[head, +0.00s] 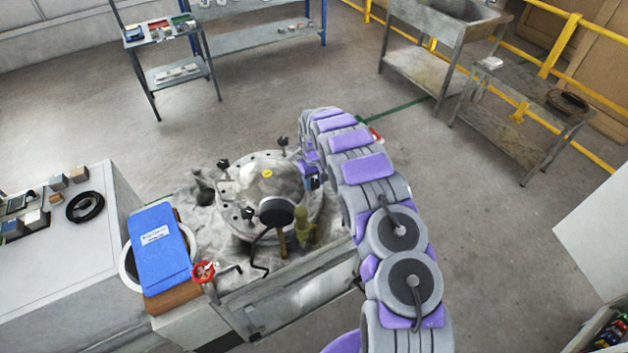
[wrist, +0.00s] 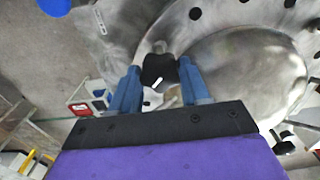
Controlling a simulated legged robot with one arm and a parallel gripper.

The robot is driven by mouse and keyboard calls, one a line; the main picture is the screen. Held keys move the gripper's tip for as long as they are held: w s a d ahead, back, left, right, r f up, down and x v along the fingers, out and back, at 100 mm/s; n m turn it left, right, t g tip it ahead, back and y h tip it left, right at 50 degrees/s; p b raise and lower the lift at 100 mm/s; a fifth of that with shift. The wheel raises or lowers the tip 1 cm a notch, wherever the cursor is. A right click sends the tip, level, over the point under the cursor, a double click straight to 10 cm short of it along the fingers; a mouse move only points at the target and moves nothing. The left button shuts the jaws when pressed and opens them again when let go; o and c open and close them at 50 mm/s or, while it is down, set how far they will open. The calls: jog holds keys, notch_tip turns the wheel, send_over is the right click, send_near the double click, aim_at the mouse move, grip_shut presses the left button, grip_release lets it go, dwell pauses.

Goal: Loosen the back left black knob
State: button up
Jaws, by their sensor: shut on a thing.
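A round metal vessel lid (head: 258,190) with holes around its rim sits on the bench in the head view. Black knobs stand around it: one at the back left (head: 223,164), one at the back right (head: 282,142) and one at the front left (head: 248,213). My gripper (head: 313,178) is at the lid's right side, its tips partly hidden by the arm. In the wrist view, the blue fingers of my gripper (wrist: 158,74) are shut on a black knob (wrist: 157,66) beside the domed metal lid (wrist: 235,75).
A large black handle (head: 276,211) and a brass valve (head: 303,226) stand at the lid's front.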

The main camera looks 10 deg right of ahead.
jog(key=o, duration=1.1)
jog(key=shift+c, duration=0.2)
notch_tip(320, 180, up, 17)
jog(key=shift+r+p, duration=0.15)
jog(key=shift+p, duration=0.3)
jog(key=shift+a, duration=0.1)
